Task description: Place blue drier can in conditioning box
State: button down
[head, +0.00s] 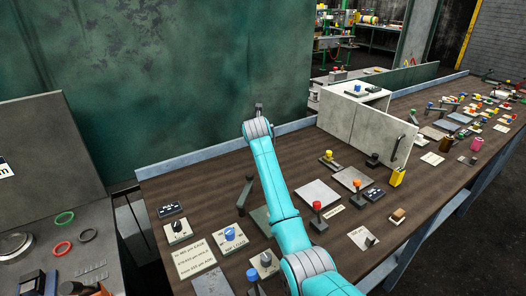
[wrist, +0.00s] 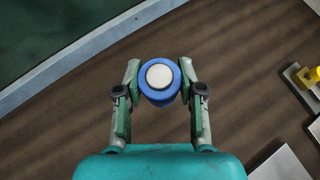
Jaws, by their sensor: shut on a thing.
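The blue drier can (wrist: 160,98) has a round white top and shows between my gripper's fingers in the wrist view. My gripper (wrist: 160,84) is shut on it, with one finger pressed to each side. Brown table top shows around the can; its height above the table is hard to tell. In the head view my arm's wrist hides the can and the fingers. A pale grey box (head: 368,125) with a dark handle, which looks like the conditioning box, stands at the table's back edge, right of my arm. Its inside is mostly hidden.
A yellow-knobbed lever (head: 328,156) and flat grey plates (head: 318,193) lie in front of the box. A red-knobbed lever (head: 317,212) stands right of my arm. A low grey-blue rail (head: 200,157) and green curtain border the back. Table left of the box is fairly clear.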

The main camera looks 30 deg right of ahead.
jog(key=shift+w+f, duration=0.1)
jog(key=shift+w, duration=0.25)
jog(key=shift+w+f, duration=0.1)
jog(key=shift+f, duration=0.2)
notch_tip(320, 180, down, 9)
jog(key=shift+f, duration=0.1)
jog(key=c, duration=0.7)
grip_release()
jog(key=shift+f, duration=0.1)
